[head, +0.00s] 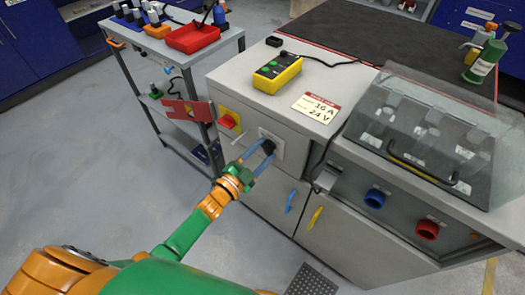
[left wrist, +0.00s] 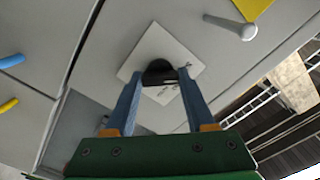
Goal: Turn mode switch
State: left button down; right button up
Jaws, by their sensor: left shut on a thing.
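The mode switch is a black knob (head: 268,147) on a pale square plate (head: 278,141) on the front of the grey cabinet. My left gripper (head: 262,152) reaches it from the lower left, its blue fingers on either side of the knob. In the left wrist view the dark knob (left wrist: 159,72) sits between the fingertips of my left gripper (left wrist: 160,78), in front of the plate (left wrist: 137,62). The gripper is shut on the knob. The fingers hide part of the plate's markings. My right gripper is in neither view.
A red switch on a yellow plate (head: 229,119) and a pale lever (head: 238,137) are close by on the same cabinet face. Blue (head: 290,202) and yellow (head: 315,218) handles are below. A yellow pendant box (head: 277,73) lies on top. A cart (head: 196,58) stands left.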

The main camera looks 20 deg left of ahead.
pick_arm(q)
jog(key=shift+f, duration=0.1)
dwell(0.4)
jog(key=shift+c, duration=1.2)
grip_release()
jog(key=shift+s, duration=0.1)
jog(key=v, duration=0.7)
jog(key=shift+p, duration=0.35)
